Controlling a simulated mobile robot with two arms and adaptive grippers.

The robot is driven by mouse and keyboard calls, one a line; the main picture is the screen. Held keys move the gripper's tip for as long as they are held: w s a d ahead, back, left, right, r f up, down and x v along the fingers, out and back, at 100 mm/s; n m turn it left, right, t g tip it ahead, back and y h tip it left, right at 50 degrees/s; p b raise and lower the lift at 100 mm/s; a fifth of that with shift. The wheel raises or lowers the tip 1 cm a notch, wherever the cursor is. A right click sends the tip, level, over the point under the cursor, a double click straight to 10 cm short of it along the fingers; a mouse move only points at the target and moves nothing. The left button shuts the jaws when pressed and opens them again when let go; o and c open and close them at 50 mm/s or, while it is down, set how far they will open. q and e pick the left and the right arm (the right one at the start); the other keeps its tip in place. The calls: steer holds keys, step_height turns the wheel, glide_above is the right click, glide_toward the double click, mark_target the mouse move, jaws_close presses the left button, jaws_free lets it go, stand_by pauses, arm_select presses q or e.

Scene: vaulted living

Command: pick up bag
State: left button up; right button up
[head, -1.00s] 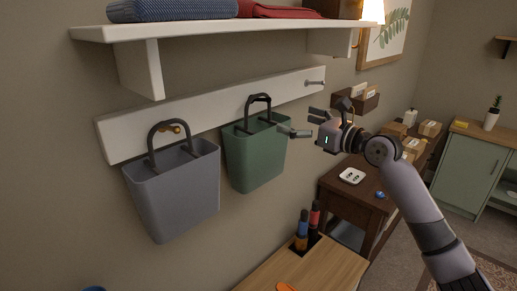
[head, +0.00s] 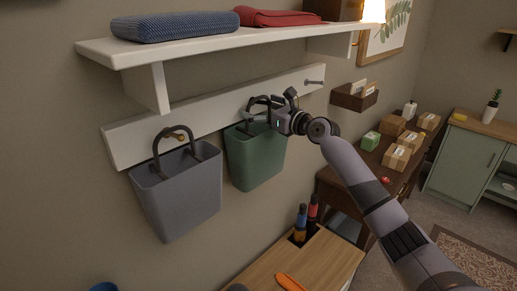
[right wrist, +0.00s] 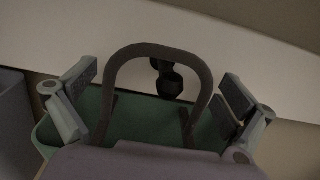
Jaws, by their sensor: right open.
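A green bag (head: 256,158) with a dark arched handle (head: 258,100) hangs from a peg on the white wall rail. A grey bag (head: 180,195) with a similar handle hangs to its left on a brass-coloured peg. My right gripper (head: 264,112) is at the green bag's handle, partly covering it in the head view. In the right wrist view the handle (right wrist: 158,50) arches between the two spread fingers, with clear gaps on both sides. A dark peg (right wrist: 170,82) shows inside the arch. My left gripper is out of view.
A white shelf (head: 205,50) with a folded blue cloth (head: 175,25) and a red cloth (head: 275,17) juts out above the rail (head: 215,112). A wooden top (head: 315,258) with upright tools lies below. Boxes (head: 396,157) stand on a dark table at right.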

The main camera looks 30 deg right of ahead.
steer(key=shift+w, duration=0.2)
steer(key=shift+s, duration=0.1)
steer(key=shift+c, duration=0.6)
steer(key=c, duration=1.6)
steer(key=shift+c, duration=0.3)
steer(key=shift+r, duration=0.15)
